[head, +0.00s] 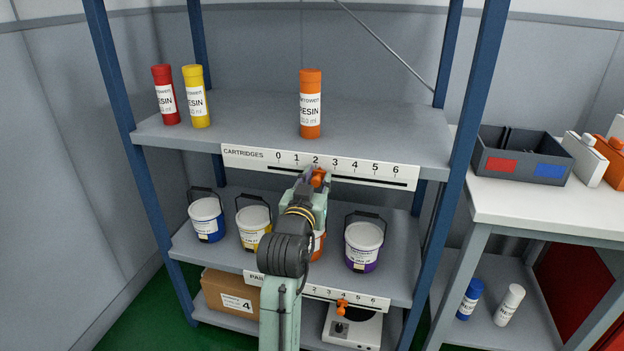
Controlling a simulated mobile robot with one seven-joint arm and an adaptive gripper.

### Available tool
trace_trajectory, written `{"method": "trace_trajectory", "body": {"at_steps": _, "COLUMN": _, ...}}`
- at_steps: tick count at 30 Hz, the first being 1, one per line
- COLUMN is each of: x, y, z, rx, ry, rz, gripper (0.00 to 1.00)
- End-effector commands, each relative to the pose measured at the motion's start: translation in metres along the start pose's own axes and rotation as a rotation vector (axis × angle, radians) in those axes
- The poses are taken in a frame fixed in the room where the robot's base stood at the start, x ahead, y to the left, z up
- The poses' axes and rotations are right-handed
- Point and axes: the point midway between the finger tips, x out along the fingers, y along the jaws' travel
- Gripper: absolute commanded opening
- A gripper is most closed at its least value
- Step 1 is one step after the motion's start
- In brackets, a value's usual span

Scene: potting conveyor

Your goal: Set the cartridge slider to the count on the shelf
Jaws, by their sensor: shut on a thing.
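On the top shelf (375,140) stand a red cartridge (165,95), a yellow cartridge (195,97) and an orange cartridge (310,104), all upright. The cartridge scale (250,157) runs along this shelf's front edge, marked 0 to 6 above a dark track. The orange cartridge slider (319,176) is on the track, close below the 2 mark. My gripper (317,180) is shut on the slider; its fingers and my arm hide part of it, so its exact reading is unclear.
Several pails stand on the middle shelf, including a purple-banded pail (364,243), with my arm in front of one. A second scale with an orange pail slider (342,306) runs below. A workbench (520,205) with a divided bin (520,158) stands right.

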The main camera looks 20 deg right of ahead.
Motion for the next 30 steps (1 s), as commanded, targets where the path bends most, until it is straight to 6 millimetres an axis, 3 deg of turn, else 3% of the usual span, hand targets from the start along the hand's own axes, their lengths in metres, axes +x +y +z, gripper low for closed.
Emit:
{"method": "trace_trajectory", "body": {"at_steps": 1, "x": 0.0, "y": 0.013, "z": -0.001, "rx": -0.001, "ry": -0.002, "rz": 0.007, "gripper": 0.0}}
{"method": "trace_trajectory", "body": {"at_steps": 5, "x": 0.0, "y": 0.031, "z": 0.0, "rx": -0.001, "ry": -0.003, "rz": 0.007, "gripper": 0.0}}
{"method": "trace_trajectory", "body": {"at_steps": 14, "x": 0.0, "y": 0.035, "z": 0.0, "rx": -0.001, "ry": -0.001, "rz": 0.004, "gripper": 0.0}}
{"method": "trace_trajectory", "body": {"at_steps": 15, "x": 0.0, "y": 0.035, "z": 0.0, "rx": -0.001, "ry": -0.001, "rz": 0.004, "gripper": 0.27}}
{"method": "trace_trajectory", "body": {"at_steps": 21, "x": 0.0, "y": 0.034, "z": 0.0, "rx": -0.001, "ry": -0.001, "rz": 0.004, "gripper": 0.4}}
{"method": "trace_trajectory", "body": {"at_steps": 30, "x": -0.001, "y": 0.034, "z": 0.0, "rx": -0.001, "ry": 0.0, "rz": 0.004, "gripper": 0.41}}
